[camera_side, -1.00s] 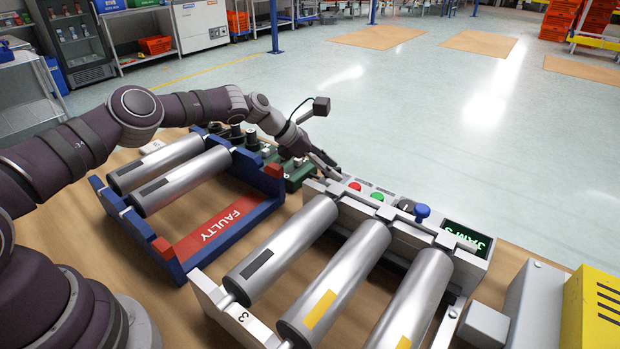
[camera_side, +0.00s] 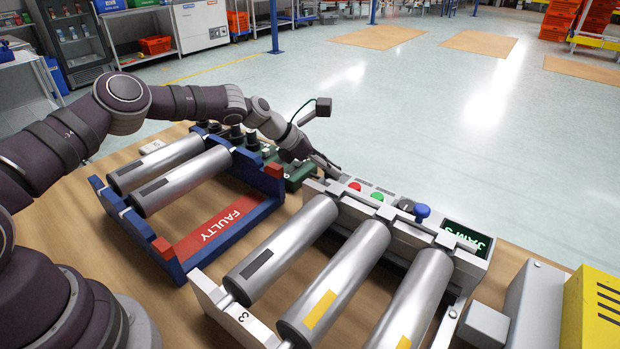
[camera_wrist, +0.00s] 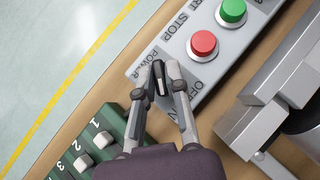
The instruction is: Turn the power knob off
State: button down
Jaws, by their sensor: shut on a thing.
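The power knob (camera_wrist: 162,86) is a small dark knob with a light line, at the left end of the grey control panel (camera_wrist: 214,70). It stands beside the printed word POWER in the wrist view. My gripper (camera_wrist: 162,72) is shut on the knob, with one finger on each side. The fingers hide much of the knob and part of the panel print around it. In the side view my gripper (camera_side: 332,167) reaches the panel's left end, and the knob is hidden there.
A red button (camera_wrist: 203,44) and a green button (camera_wrist: 232,10) sit beside the knob. A blue knob (camera_side: 422,211) and a green-lit display (camera_side: 467,237) are farther right. A green numbered switch box (camera_wrist: 97,140) lies left of my gripper.

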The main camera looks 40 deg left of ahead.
jog(key=n+t+y, duration=0.1)
jog(key=n+y, duration=0.1)
jog(key=n, duration=0.1)
jog(key=n+y, duration=0.2)
jog(key=n, duration=0.1)
jog(key=shift+d+t, duration=0.2)
jog(key=shift+t, duration=0.2)
jog(key=n+y, duration=0.4)
jog(key=n, duration=0.1)
jog(key=shift+d+n+g+y, duration=0.1)
jog(key=shift+n+g+y, duration=0.2)
jog(key=c, duration=1.1)
grip_release()
jog(key=shift+c, duration=0.2)
